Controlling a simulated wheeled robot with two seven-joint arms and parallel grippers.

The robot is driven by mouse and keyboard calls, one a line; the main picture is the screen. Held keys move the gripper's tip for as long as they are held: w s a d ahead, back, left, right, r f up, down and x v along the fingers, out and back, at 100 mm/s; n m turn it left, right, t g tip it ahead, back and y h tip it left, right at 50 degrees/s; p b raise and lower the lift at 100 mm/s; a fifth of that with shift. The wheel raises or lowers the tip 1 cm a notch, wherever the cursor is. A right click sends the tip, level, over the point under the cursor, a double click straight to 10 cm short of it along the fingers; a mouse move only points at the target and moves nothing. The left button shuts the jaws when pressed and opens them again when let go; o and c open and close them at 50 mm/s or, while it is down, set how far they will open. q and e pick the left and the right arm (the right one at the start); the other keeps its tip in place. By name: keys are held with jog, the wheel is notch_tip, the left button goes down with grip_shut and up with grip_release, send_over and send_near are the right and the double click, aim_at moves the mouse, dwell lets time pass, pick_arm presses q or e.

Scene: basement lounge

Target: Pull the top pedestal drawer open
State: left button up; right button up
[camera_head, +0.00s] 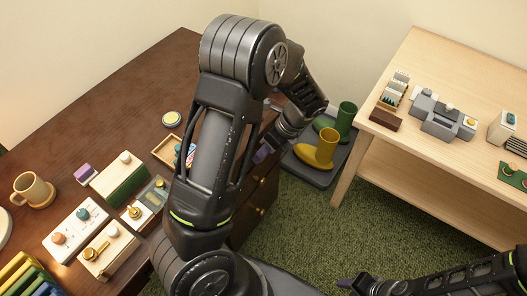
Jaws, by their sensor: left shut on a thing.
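The dark wooden pedestal (246,222) stands under the right end of the brown desk (130,75), its drawer fronts facing right. Small brass knobs show on its lower drawers. My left arm crosses the middle of the view and hides much of the pedestal. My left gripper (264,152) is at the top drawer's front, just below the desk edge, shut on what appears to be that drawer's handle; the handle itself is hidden. Whether the drawer stands out from the pedestal is hard to tell. My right gripper (352,285) is low at the bottom edge, away from the pedestal, its jaws unclear.
Yellow and green boots (318,150) stand on a dark tray on the green carpet right of the pedestal. A light wooden table (440,65) with small items is at the right. The desk holds a mug (34,190), boxes and a wooden tray. Carpet between is clear.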

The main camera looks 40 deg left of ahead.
pick_arm(q)
grip_shut()
dwell(0.8)
